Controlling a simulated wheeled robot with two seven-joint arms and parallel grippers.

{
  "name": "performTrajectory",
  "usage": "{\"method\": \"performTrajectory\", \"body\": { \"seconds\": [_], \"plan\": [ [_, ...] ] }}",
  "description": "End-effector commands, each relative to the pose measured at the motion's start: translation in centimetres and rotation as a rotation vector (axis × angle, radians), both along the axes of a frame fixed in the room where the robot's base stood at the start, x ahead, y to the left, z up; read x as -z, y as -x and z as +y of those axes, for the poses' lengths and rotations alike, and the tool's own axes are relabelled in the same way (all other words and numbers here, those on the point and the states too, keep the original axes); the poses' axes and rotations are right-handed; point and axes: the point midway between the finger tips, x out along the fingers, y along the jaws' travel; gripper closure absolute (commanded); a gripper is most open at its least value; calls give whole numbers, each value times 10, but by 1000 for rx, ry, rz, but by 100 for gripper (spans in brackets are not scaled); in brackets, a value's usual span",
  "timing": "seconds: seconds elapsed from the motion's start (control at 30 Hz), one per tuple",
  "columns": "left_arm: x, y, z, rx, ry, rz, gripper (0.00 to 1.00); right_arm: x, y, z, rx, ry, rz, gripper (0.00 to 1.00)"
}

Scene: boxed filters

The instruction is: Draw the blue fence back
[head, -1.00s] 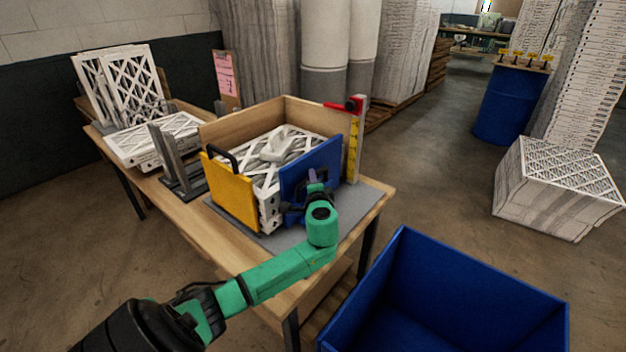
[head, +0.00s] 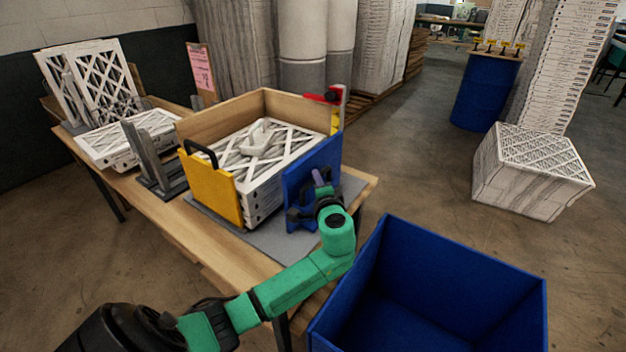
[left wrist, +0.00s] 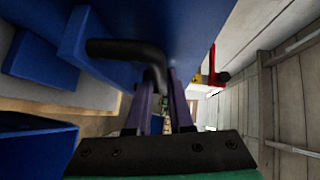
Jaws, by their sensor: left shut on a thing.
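The blue fence (head: 314,162) stands upright at the right side of the filter stack (head: 262,150) in the open wooden frame. My left gripper (head: 321,188) is at its outer face, shut on the fence's black handle (left wrist: 125,50). In the left wrist view my left gripper's two purple fingers (left wrist: 160,105) close around the end of this handle, and the fence's blue face (left wrist: 180,25) fills the upper part. The fence's lower part is partly hidden by my gripper in the head view. My right gripper is not in view.
A yellow fence (head: 212,188) with a black handle stands at the stack's left front. A post with a red arm (head: 322,98) rises behind the blue fence. A large blue bin (head: 450,262) stands on the floor at the right. Grey uprights (head: 150,165) stand left of the frame.

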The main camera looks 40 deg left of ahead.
Motion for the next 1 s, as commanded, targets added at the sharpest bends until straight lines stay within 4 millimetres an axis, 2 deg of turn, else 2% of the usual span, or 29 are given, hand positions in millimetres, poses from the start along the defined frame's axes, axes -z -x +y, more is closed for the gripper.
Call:
{"method": "performTrajectory", "body": {
  "seconds": [0.03,0.07,0.1,0.13,0.43,0.57,0.67,1.0],
  "plan": [
    [5,0,-3,6,6,9,100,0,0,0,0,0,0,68],
    [5,0,-3,6,6,9,69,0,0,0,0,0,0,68],
    [5,0,-3,6,6,9,53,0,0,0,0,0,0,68],
    [5,0,-3,6,5,8,50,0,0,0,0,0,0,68],
    [3,1,-2,4,3,4,50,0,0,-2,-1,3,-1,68],
    [2,7,-11,7,4,4,50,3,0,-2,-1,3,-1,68],
    [0,22,-24,6,6,3,50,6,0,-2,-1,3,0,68],
    [-13,86,-91,6,7,4,50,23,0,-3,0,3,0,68]
  ]
}}
